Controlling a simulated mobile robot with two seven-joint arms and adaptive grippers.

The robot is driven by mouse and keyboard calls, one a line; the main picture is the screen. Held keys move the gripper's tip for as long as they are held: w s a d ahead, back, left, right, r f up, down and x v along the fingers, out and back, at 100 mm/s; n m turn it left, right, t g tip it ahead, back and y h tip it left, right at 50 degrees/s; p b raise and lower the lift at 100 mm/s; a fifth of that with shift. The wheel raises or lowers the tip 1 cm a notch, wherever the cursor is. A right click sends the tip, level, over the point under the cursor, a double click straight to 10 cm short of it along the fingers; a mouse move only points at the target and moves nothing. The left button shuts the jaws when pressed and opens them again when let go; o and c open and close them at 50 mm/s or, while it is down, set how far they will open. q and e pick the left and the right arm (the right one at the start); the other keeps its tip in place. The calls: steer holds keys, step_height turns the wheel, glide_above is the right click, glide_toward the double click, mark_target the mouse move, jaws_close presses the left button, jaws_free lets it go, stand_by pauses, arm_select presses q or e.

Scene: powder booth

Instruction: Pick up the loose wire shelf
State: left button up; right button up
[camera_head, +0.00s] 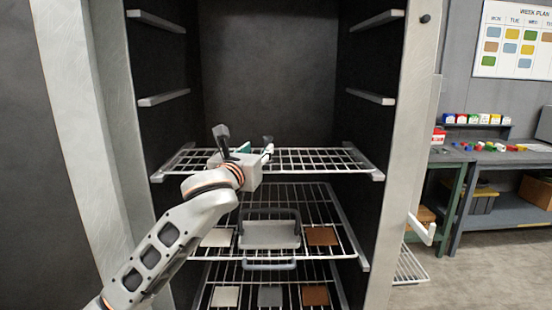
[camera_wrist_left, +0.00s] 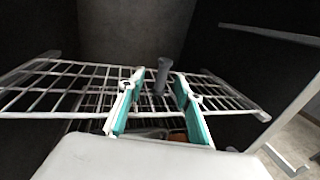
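An empty wire shelf (camera_head: 310,160) lies level on side rails inside the dark cabinet. It also spans the left wrist view (camera_wrist_left: 60,90). Another wire shelf (camera_head: 410,266) stands low by the floor, outside the cabinet at the right, partly hidden by the cabinet's side. I cannot tell from the pictures which one is loose. My left gripper (camera_head: 256,152) is at the empty shelf's front part. In the left wrist view its teal fingers (camera_wrist_left: 160,104) are apart, with a dark grey post (camera_wrist_left: 161,76) showing between them, clear of both. Contact with the shelf is unclear. My right gripper is not in view.
A lower wire shelf (camera_head: 333,208) bears a grey handled tray (camera_head: 270,236), a pale plate (camera_head: 217,237) and a brown plate (camera_head: 321,236). More plates lie on the shelf below. Bare rails (camera_head: 370,97) line the upper walls. A workbench (camera_head: 500,158) stands at the right.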

mark_target(268, 162)
arm_select(q)
steer(key=shift+x, duration=1.35)
steer(key=w, duration=0.1)
steer(key=w+d, duration=0.1)
steer(key=w+p, duration=0.1)
steer(key=shift+w+d+f, duration=0.25)
steer(key=shift+d+f, duration=0.05)
steer(key=shift+d, duration=0.1)
steer(key=shift+w+d, duration=0.1)
steer(key=shift+w, duration=0.55)
jaws_close()
